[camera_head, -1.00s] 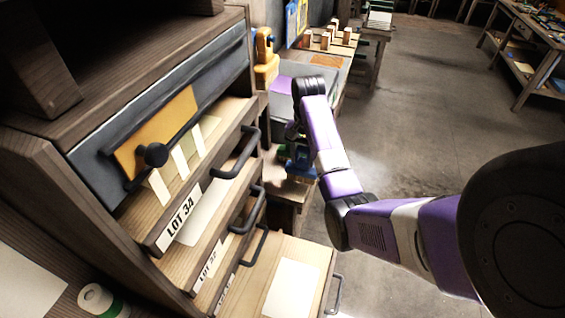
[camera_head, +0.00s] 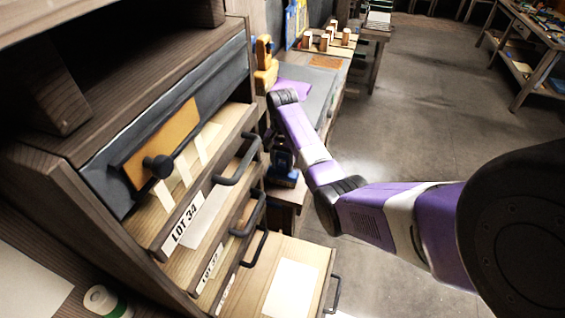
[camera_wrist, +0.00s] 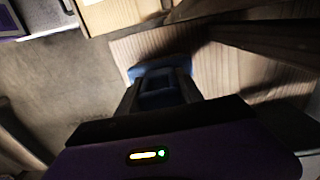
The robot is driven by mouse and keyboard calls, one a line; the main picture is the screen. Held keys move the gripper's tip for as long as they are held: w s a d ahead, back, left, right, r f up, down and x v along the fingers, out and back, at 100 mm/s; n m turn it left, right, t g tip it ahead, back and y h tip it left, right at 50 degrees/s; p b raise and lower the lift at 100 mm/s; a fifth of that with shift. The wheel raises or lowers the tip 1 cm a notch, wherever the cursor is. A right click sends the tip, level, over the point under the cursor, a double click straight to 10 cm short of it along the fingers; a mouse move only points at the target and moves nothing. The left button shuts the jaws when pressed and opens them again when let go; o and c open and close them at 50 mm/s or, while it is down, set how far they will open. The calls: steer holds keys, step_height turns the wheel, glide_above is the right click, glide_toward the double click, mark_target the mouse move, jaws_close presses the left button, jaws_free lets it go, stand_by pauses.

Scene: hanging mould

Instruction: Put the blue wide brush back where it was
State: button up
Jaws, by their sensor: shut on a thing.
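My gripper (camera_wrist: 162,90) is shut on the blue wide brush (camera_wrist: 160,65), whose blue end shows past the fingers in the wrist view. In the head view the blue brush (camera_head: 283,172) hangs below my wrist, just right of the open drawers and over a low wooden bench. My fingers are mostly hidden there behind the arm. In the wrist view a pale wooden surface lies right behind the brush; I cannot tell whether the brush touches it.
A wooden cabinet with open drawers, one labelled LOT 34 (camera_head: 187,222), stands at left, its dark handles (camera_head: 240,165) jutting toward my arm. A lower drawer (camera_head: 290,285) sticks out furthest. A workbench with wooden blocks (camera_head: 325,40) is behind.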

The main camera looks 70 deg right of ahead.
mark_target(282, 155)
steer(key=o, duration=1.3)
steer(key=shift+f, duration=0.1)
steer(key=shift+r+b, duration=0.7)
steer(key=shift+r, duration=3.2)
